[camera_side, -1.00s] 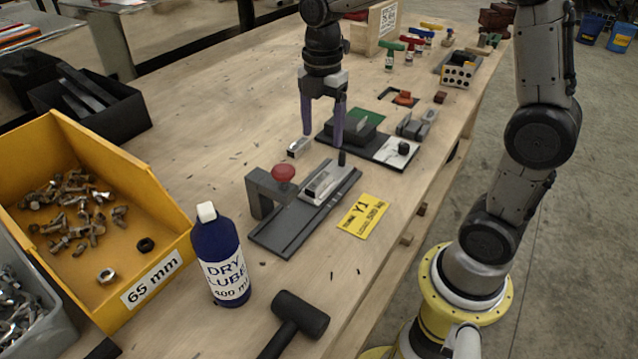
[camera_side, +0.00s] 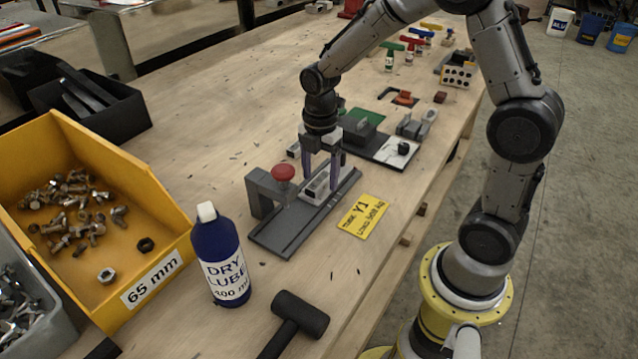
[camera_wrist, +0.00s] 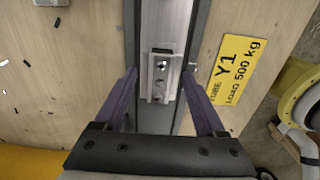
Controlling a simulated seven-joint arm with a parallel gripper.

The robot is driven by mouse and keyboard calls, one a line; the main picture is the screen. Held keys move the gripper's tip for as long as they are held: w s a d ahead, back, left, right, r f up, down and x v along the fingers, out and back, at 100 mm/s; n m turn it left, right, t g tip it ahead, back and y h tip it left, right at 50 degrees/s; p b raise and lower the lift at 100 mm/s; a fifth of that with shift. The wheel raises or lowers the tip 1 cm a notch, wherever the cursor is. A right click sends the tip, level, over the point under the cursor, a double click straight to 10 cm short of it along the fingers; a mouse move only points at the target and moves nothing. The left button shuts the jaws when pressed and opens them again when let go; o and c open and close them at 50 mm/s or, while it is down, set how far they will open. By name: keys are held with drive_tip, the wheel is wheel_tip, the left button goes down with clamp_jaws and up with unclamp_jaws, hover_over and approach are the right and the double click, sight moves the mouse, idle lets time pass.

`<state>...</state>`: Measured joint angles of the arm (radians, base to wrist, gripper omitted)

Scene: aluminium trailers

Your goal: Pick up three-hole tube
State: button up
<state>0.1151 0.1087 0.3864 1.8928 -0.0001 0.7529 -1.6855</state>
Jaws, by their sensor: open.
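A silver aluminium tube (camera_side: 319,186) lies in the channel of a dark fixture (camera_side: 283,233) on the bench. In the wrist view the tube (camera_wrist: 160,80) ends between my fingers, with small holes or bolts in its face; I cannot count the holes surely. My gripper (camera_side: 321,184) is open, with its purple fingers low over the fixture. In the wrist view my gripper (camera_wrist: 161,70) has one fingertip on each side of the tube, apart from it. The fingers partly hide the tube in the side view.
A red-knobbed clamp (camera_side: 283,173) stands at the fixture's left side. A yellow Y1 label (camera_side: 362,216) lies to the right. A blue lube bottle (camera_side: 222,258), a black mallet (camera_side: 300,318) and a yellow bolt bin (camera_side: 150,200) are nearer. A second fixture (camera_side: 390,150) stands behind.

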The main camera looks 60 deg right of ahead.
clamp_jaws()
idle(0.4)
